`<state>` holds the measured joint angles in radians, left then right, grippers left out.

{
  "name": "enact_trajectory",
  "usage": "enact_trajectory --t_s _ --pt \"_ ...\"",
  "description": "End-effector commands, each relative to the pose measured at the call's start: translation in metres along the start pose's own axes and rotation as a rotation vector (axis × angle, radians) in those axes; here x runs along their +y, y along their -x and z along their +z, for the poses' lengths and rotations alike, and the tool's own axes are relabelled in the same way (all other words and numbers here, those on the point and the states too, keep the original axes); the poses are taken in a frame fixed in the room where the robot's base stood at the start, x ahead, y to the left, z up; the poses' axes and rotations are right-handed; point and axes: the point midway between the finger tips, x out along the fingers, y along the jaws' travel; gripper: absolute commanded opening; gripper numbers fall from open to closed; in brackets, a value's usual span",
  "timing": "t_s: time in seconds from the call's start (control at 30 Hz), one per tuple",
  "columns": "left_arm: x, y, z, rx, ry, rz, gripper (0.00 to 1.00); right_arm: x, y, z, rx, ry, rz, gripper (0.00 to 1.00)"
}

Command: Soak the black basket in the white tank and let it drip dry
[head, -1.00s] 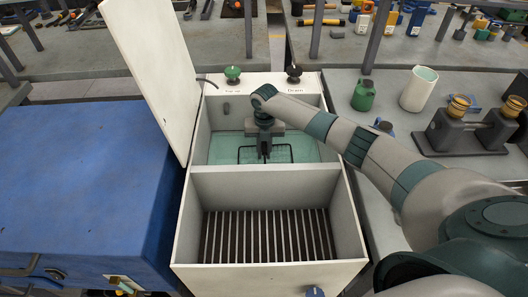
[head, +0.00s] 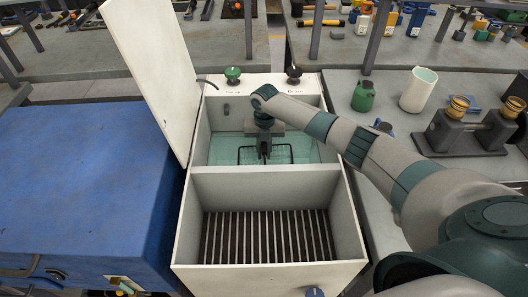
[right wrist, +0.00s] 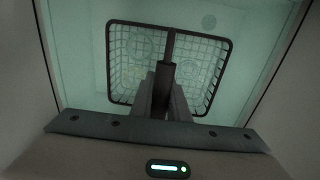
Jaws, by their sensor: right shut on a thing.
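The white tank (head: 270,190) stands in the middle with its lid (head: 150,70) raised at the left. Its far compartment holds greenish liquid (head: 222,150). The black basket (head: 283,148) is in that compartment; its rim shows and its mesh lies in the liquid. My right gripper (head: 264,152) reaches down into the far compartment and is shut on the black basket. In the right wrist view the basket (right wrist: 122,98) hangs beneath my right gripper (right wrist: 166,75), its central bar between the fingers. How deep the basket sits is hard to tell. My left gripper is out of view.
The near compartment has an empty slatted rack (head: 268,236). A green knob (head: 233,73) and a black knob (head: 294,72) stand at the tank's back edge. A blue chest (head: 80,190) is at left.

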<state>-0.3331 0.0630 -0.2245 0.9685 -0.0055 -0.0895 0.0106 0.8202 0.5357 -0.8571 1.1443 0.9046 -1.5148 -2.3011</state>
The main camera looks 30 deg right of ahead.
Motion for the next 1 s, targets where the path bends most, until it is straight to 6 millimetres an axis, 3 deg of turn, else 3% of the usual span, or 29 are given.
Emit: enact_trajectory --t_s 1.0 --pt "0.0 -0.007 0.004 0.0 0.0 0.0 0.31 0.001 -0.014 0.001 -0.002 0.0 0.002 0.0"
